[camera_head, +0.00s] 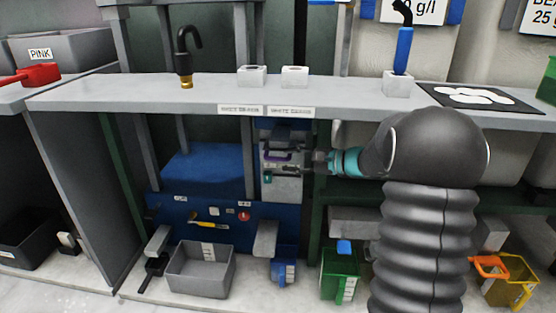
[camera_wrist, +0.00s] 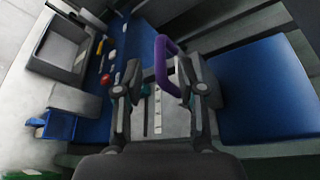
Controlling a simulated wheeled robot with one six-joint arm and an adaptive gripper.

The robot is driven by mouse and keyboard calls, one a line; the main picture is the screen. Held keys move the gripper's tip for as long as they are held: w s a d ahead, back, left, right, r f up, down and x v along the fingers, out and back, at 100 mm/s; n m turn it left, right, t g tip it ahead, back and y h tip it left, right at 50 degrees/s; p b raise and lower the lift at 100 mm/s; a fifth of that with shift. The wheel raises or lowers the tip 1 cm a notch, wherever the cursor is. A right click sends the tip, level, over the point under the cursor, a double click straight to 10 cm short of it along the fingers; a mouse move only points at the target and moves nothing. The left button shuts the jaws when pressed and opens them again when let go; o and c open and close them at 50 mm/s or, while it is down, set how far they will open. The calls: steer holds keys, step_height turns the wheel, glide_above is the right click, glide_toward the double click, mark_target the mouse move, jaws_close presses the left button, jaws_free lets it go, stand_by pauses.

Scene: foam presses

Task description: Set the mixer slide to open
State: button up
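A purple handle (camera_head: 278,156) shows on a grey upright panel (camera_head: 286,188) under the bench; which part is the mixer slide I cannot read from any label. My gripper (camera_head: 308,168) points left at this panel from its right side. In the wrist view the purple handle (camera_wrist: 162,68) stands ahead, by the inner side of the right finger. My gripper (camera_wrist: 160,84) is open there, its two fingers apart with the panel's pale face showing between them. I cannot tell whether a finger touches the handle. A small teal part (camera_wrist: 147,90) shows between the fingers, partly hidden.
The bench top (camera_head: 180,98) runs above the panel. A blue board (camera_head: 220,240) with a red button (camera_head: 244,216) and a yellow lever (camera_head: 207,224) lies below left. A grey bin (camera_head: 200,272), a blue jug (camera_head: 284,271) and a green jug (camera_head: 340,272) stand on the floor.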

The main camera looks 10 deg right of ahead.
mark_target(282, 159)
steer(key=shift+x, duration=2.45)
jaws_close()
